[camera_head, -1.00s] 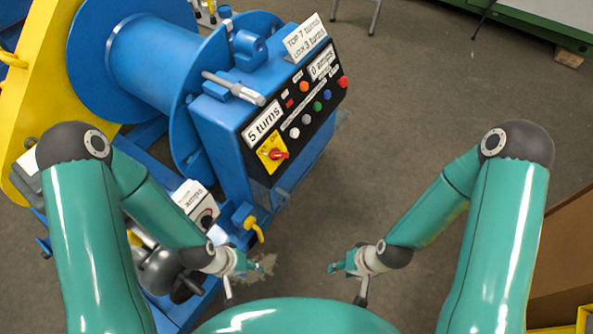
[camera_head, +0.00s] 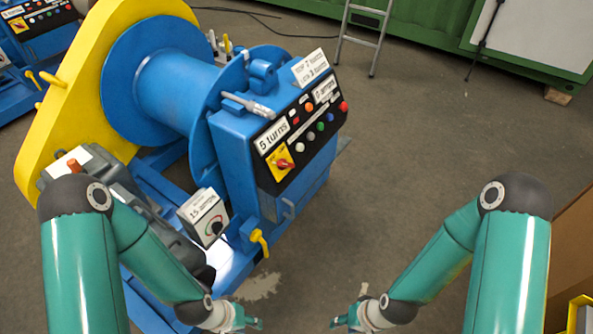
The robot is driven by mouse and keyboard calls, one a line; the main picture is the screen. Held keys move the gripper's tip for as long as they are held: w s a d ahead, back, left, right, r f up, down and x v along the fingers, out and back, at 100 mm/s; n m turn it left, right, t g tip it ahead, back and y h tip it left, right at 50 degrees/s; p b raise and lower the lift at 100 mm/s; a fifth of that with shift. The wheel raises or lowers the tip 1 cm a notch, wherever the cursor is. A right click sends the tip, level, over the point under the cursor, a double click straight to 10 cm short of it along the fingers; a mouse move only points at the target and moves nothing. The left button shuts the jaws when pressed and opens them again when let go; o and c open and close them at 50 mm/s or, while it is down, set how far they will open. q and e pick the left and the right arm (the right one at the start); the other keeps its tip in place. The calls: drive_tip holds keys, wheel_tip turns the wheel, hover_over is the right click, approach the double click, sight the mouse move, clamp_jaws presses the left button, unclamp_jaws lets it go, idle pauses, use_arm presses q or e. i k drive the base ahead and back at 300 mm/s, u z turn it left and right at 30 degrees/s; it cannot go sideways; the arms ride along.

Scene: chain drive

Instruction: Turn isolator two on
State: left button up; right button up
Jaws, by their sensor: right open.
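A red rotary isolator switch (camera_head: 284,164) sits on a yellow plate on the black control panel of the blue winch. A similar red and yellow switch (camera_head: 17,25) shows on a second blue machine at the top left. I cannot read which one is number two. My right gripper (camera_head: 340,322) is open and empty at the bottom edge, over the floor.
The panel reads "5 turns" (camera_head: 272,136) and "0 amps" (camera_head: 324,90). A white box (camera_head: 203,216) with a black knob and a yellow lever (camera_head: 260,241) sit low on the winch. A ladder (camera_head: 365,30) stands behind. The floor right of the winch is clear.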

sight(282, 164)
drive_tip(key=u, duration=0.1)
drive_tip(key=i, duration=0.95)
drive_tip(key=z, duration=0.05)
